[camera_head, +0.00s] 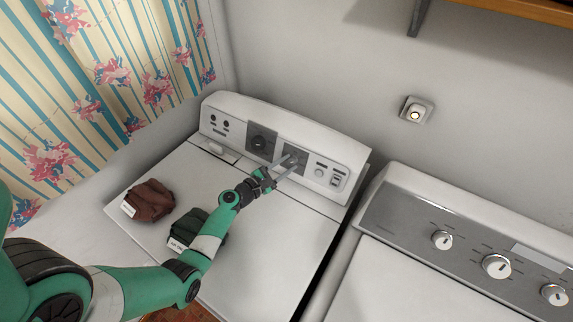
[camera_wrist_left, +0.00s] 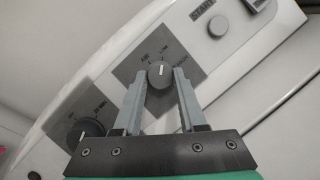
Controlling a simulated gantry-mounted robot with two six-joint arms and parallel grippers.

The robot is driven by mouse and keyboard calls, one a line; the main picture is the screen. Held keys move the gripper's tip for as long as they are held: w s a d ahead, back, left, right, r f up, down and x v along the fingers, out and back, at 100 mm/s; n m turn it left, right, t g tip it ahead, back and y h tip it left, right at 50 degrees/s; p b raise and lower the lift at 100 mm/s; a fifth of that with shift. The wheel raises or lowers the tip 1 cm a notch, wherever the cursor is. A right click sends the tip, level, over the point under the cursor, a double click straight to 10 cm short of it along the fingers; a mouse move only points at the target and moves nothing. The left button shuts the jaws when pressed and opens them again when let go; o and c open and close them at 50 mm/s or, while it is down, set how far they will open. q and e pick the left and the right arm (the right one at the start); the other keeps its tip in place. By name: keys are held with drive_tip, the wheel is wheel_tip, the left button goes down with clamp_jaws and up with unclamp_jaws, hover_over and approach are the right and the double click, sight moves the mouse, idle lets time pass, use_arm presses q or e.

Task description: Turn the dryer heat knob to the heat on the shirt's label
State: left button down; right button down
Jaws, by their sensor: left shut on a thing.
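The heat knob (camera_wrist_left: 161,75), dark and round with a white pointer line, sits on a dark square plate (camera_wrist_left: 135,72) on the dryer's panel. My left gripper (camera_head: 291,160) is shut on this knob, one finger on each side. A folded dark green shirt (camera_head: 188,227) with a white label (camera_head: 177,243) and a folded brown-red shirt (camera_head: 152,199) with a white label (camera_head: 128,208) lie on the dryer top (camera_head: 265,240). Neither label is readable. My right gripper is not in view.
A second dark knob (camera_head: 262,142) is on the panel left of the gripped one, with a round button (camera_head: 320,172) to the right. A washer (camera_head: 430,285) with several knobs stands right of the dryer. A curtain (camera_head: 120,75) hangs at the left.

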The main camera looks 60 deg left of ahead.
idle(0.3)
use_arm(q)
drive_tip(key=shift+c, duration=2.3)
unclamp_jaws()
drive_tip(key=shift+s, duration=0.1)
drive_tip(key=shift+s, duration=0.25)
drive_tip(key=p+v, duration=0.2)
drive_tip(key=v, duration=0.9)
drive_tip(key=shift+d, duration=0.1)
